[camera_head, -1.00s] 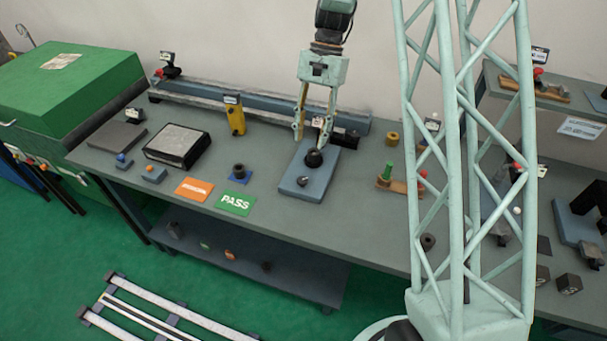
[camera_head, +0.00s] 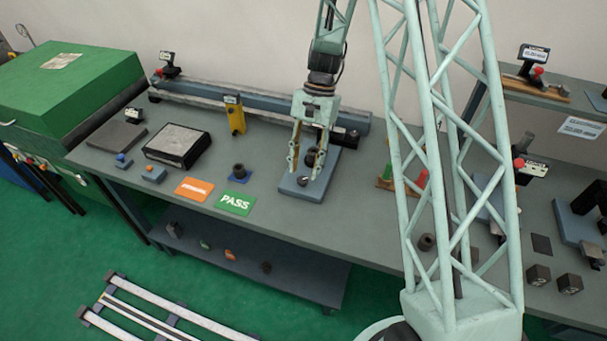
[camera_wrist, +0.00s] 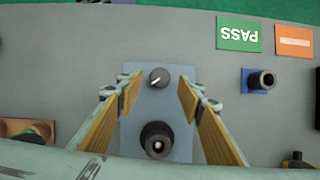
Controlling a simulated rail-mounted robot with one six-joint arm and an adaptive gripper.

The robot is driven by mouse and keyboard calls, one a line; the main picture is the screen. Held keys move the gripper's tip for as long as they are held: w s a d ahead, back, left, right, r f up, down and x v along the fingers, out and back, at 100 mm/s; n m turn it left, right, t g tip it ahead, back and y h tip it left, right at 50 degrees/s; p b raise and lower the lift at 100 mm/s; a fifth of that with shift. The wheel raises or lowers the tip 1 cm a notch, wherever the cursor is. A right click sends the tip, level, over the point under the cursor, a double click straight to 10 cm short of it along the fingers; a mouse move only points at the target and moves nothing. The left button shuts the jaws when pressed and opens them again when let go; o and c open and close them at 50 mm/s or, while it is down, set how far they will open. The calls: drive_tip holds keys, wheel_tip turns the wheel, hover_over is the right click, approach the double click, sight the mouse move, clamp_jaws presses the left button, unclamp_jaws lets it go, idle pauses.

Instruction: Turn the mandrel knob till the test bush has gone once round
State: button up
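A blue-grey base plate (camera_head: 318,189) lies on the bench. In the wrist view it carries a small dark knob (camera_wrist: 159,77) with a white pointer line, and a larger dark round bush on a mandrel (camera_wrist: 157,141). The bush also shows in the head view (camera_head: 313,155), partly behind a finger. My gripper (camera_head: 306,171) points down above the plate and is open. In the wrist view its two wood-coloured fingers (camera_wrist: 158,97) stand apart on either side of the plate, with the knob between their tips. I see no contact with the knob.
A green PASS card (camera_head: 236,203) and an orange card (camera_head: 194,189) lie left of the plate. A dark bush on a blue pad (camera_head: 239,173) stands behind them. A long rail (camera_head: 260,103) runs along the back. A stand with a green peg (camera_head: 386,172) is at right.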

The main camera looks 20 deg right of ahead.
sight(302, 179)
drive_tip(key=shift+x, duration=1.35)
drive_tip(key=c, duration=0.9)
drive_tip(key=shift+o, duration=0.2)
drive_tip(key=shift+n, duration=0.4)
drive_tip(key=n, duration=0.2)
drive_tip(key=n+g+h, duration=0.1)
drive_tip(key=n, duration=0.1)
drive_tip(key=n+h, duration=0.1)
drive_tip(key=n, duration=0.1)
drive_tip(key=shift+a+b, duration=0.25)
drive_tip(key=shift+b, duration=0.05)
drive_tip(key=n+h, duration=0.2)
drive_tip(key=n, duration=0.2)
drive_tip(key=shift+a+b, duration=0.2)
drive_tip(key=shift+b, duration=0.1)
drive_tip(key=shift+n+h, duration=0.5)
drive_tip(key=shift+n, duration=1)
